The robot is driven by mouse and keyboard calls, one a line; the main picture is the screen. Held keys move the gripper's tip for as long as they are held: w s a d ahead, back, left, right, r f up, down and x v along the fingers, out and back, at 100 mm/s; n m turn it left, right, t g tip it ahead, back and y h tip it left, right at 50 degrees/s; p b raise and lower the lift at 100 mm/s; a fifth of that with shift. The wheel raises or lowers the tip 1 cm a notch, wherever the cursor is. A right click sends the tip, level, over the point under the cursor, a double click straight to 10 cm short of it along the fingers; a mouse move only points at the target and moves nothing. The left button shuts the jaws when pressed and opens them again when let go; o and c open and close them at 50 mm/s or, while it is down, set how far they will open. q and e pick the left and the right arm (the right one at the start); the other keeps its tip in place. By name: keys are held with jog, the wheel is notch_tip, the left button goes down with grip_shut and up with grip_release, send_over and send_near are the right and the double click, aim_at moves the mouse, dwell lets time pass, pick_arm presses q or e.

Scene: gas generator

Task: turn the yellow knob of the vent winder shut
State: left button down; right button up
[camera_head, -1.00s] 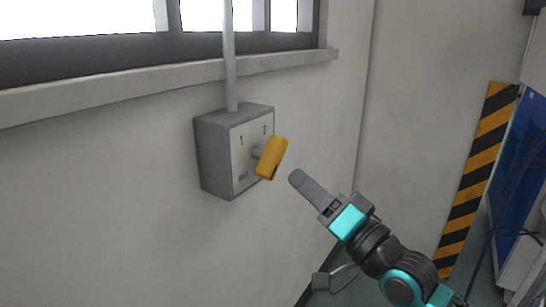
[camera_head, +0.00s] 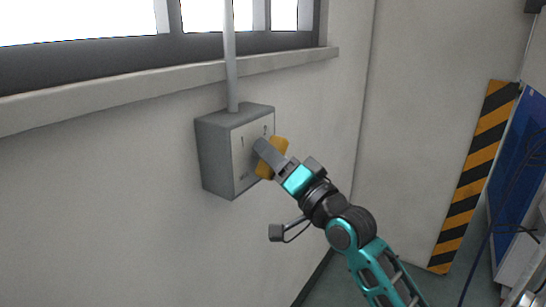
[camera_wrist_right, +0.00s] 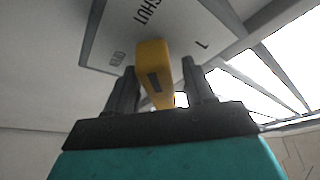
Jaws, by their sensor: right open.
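The vent winder is a grey box (camera_head: 216,158) on the wall below the window, with a pale front plate that also shows in the right wrist view (camera_wrist_right: 104,38). Its yellow knob (camera_head: 280,145) sticks out from the front and is partly hidden behind my right gripper (camera_head: 262,150) in the head view. In the right wrist view the yellow knob (camera_wrist_right: 152,65) lies between the two dark fingers of my right gripper (camera_wrist_right: 160,80), with a gap visible on each side. The right gripper is open around the knob. The word SHUT is printed on the plate. My left gripper is not in view.
A grey pipe (camera_head: 230,70) runs up from the box past the window sill (camera_head: 120,98). A yellow-and-black striped strip (camera_head: 474,170) and a blue panel (camera_head: 520,155) stand at the right. The wall around the box is clear.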

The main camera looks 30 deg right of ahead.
jog(key=shift+c, duration=0.3)
jog(key=c, duration=0.9)
